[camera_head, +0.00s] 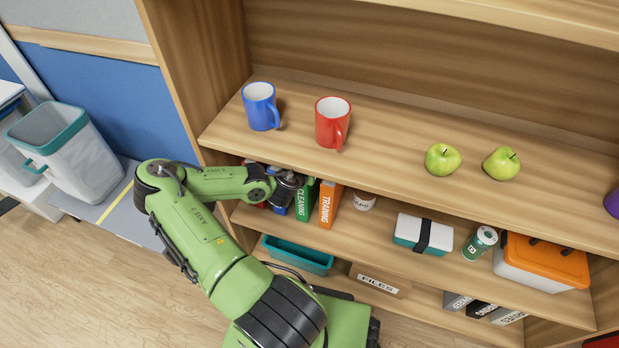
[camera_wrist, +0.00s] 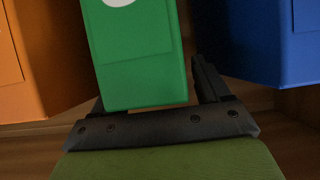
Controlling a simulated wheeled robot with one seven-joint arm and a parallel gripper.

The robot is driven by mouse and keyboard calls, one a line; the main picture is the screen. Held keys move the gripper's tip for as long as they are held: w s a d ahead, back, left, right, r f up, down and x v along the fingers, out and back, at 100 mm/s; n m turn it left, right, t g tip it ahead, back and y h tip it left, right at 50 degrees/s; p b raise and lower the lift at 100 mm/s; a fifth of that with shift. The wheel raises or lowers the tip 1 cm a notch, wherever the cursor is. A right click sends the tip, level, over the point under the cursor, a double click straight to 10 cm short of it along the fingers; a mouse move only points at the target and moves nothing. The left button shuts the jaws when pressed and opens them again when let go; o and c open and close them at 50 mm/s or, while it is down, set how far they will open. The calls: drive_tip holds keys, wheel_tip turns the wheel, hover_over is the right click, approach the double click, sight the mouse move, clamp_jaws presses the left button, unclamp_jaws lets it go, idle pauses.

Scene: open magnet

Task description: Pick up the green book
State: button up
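The green book (camera_head: 306,201), lettered "CLEANING", stands upright on the middle shelf between a blue book (camera_head: 281,207) and an orange book (camera_head: 329,205) lettered "TRAINING". My gripper (camera_head: 297,181) is at the upper front of these books. In the wrist view, the green book (camera_wrist: 138,60) reaches in between the fingers of my gripper (camera_wrist: 155,95). The right finger stands apart from the book with a visible gap. The left finger is mostly hidden behind the book, so contact there cannot be told. The orange book (camera_wrist: 30,60) and blue book (camera_wrist: 270,45) flank it.
The upper shelf board (camera_head: 390,165) lies just above the books and bears a blue mug (camera_head: 260,107), a red mug (camera_head: 331,124) and two green apples (camera_head: 442,160). A white cup (camera_head: 364,201) stands right of the orange book. A teal tray (camera_head: 297,257) is below.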

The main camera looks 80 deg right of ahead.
clamp_jaws()
drive_tip(key=shift+d+r+b, duration=0.1)
drive_tip(key=shift+b, duration=0.2)
idle(0.6)
